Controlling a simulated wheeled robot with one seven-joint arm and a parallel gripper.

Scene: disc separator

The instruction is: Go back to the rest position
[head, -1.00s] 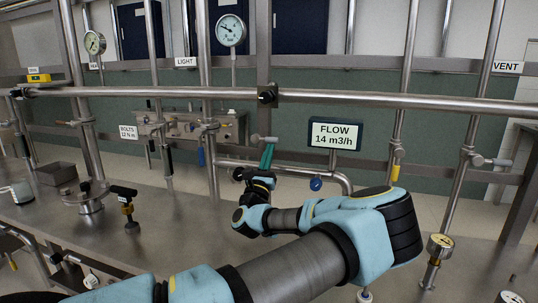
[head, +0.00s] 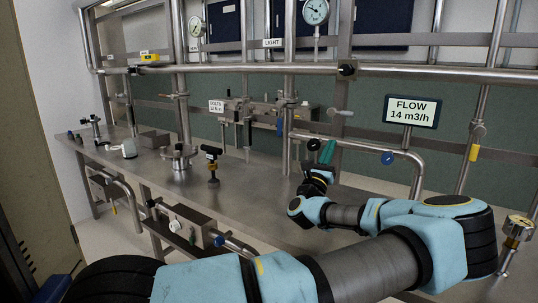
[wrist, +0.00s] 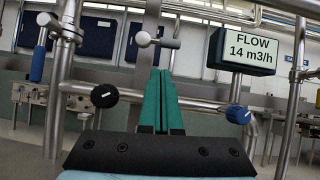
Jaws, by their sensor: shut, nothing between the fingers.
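My gripper (head: 327,152) has green fingers and is at the end of my blue arm, above the steel bench and left of the FLOW display. In the wrist view its two green fingers (wrist: 158,102) lie side by side, closed, with nothing held. A grey valve handle (wrist: 152,40) stands beyond the fingertips in that view; a gap or contact cannot be told.
The FLOW display (head: 411,111) reads 14 m3/h. A horizontal steel pipe (head: 240,69) crosses behind my arm. The steel bench (head: 245,205) has a black-handled fitting (head: 212,160) and a flanged fitting (head: 179,158) at left. Two blue knobs (head: 387,158) and (head: 219,241) show.

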